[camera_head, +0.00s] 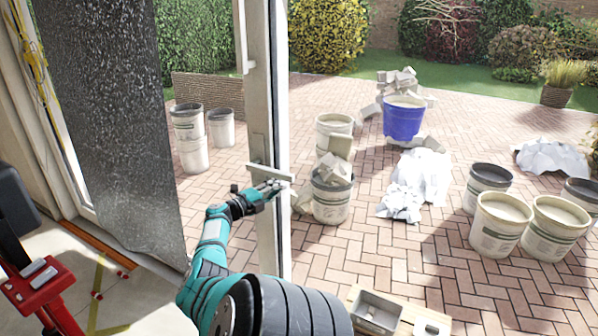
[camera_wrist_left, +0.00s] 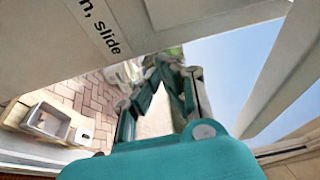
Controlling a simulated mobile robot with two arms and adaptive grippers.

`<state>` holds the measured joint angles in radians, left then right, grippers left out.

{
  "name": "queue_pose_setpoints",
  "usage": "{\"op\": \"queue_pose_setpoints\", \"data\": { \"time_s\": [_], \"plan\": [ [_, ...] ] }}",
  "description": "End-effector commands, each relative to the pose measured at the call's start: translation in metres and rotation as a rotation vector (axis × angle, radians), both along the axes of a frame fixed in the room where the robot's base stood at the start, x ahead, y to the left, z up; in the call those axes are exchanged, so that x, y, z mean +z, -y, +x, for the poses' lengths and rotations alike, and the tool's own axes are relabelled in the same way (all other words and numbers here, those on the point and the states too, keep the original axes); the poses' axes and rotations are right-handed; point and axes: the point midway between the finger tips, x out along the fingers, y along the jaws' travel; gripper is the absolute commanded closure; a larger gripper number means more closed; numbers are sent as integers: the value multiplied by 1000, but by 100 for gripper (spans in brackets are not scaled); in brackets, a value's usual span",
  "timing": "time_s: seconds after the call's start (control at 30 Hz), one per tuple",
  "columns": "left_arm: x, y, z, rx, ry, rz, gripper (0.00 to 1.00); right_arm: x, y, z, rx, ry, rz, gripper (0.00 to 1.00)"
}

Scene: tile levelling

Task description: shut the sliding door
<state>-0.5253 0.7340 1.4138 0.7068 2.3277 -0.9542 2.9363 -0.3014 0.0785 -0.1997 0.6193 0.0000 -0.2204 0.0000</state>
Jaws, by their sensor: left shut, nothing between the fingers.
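The sliding door's pale upright stile (camera_head: 262,110) stands in the middle of the head view, with the paved patio on both sides of it. A pale bar-like handle (camera_head: 270,172) sits on the stile at about mid-height. My left gripper (camera_head: 274,187) is shut and empty, just below the handle and against or very near the stile; I cannot tell whether it touches. In the left wrist view the gripper's fingers (camera_wrist_left: 168,82) point away, under a pale surface (camera_wrist_left: 60,45) with printed words ending in "slide". My right gripper is not in view.
A dark speckled sheet (camera_head: 115,120) hangs left of the stile. A red and black tool (camera_head: 42,285) stands at lower left. Outside are several buckets, one a blue bucket (camera_head: 403,118), and crumpled white sheets (camera_head: 422,175). A grey tray (camera_head: 377,310) lies near the bottom.

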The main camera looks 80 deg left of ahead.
Motion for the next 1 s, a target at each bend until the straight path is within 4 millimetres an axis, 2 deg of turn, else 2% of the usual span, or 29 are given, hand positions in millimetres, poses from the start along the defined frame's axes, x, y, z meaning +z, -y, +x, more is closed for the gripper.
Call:
{"op": "queue_pose_setpoints", "data": {
  "time_s": [0.03, 0.2, 0.7, 0.87, 1.0],
  "plan": [
    [-4, -5, -5, -1, -1, 2, 100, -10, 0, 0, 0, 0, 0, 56],
    [-1, -13, -16, -1, 1, 2, 100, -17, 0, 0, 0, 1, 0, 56],
    [4, -16, -20, 3, 6, 4, 100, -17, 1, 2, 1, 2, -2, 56],
    [8, -14, -12, 2, 7, 4, 100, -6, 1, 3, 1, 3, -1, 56],
    [12, -8, 11, -4, 6, 3, 100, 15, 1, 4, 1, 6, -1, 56]
  ]
}}
